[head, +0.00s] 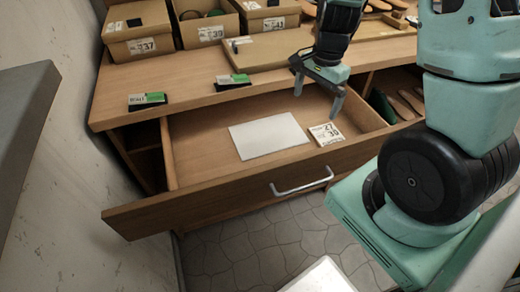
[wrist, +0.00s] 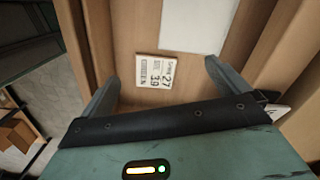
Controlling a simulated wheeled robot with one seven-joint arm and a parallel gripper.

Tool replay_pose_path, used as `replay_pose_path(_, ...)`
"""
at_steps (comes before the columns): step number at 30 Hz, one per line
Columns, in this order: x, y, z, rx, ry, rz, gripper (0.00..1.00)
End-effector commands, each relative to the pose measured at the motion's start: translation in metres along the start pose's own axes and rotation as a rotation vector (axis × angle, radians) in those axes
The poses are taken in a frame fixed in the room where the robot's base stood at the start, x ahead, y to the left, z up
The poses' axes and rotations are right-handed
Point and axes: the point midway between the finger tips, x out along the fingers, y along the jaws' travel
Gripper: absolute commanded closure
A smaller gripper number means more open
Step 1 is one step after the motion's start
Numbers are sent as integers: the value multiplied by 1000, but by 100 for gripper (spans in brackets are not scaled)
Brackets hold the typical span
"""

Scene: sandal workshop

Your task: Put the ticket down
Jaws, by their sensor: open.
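The ticket (head: 326,134), a small pale card printed with large numbers, lies flat on the floor of the open drawer (head: 200,150), near its front right. In the wrist view the ticket (wrist: 153,71) lies between and beyond my fingers, with bare wood around it. My gripper (head: 317,96) is open and empty, with its fingers pointing down above the drawer, behind the ticket. It also shows in the wrist view (wrist: 162,76), apart from the ticket. A blank white sheet (head: 268,136) lies to the left of the ticket.
The drawer has a metal handle (head: 302,186) on its front. Labelled boxes (head: 138,30) stand at the back of the bench top (head: 185,75). Two dark-and-green tags (head: 147,99) and (head: 233,80) sit along its front edge. Sandals (head: 400,105) show in a compartment at the right.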

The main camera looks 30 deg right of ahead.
Motion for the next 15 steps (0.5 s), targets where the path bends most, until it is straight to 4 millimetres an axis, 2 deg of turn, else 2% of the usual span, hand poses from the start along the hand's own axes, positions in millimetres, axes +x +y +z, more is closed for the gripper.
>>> replay_pose_path(1, -9, -10, 41, -194, -22, -13, 0)
replay_pose_path(4, -28, -9, 130, -662, -60, -25, 0)
replay_pose_path(6, -42, 6, 187, -1007, -72, -30, 0)
replay_pose_path(9, -57, 43, 251, -1474, -67, -26, 0)
replay_pose_path(12, -68, 80, 288, -1842, -45, -12, 0)
replay_pose_path(15, -72, 103, 304, -2054, -25, 2, 0)
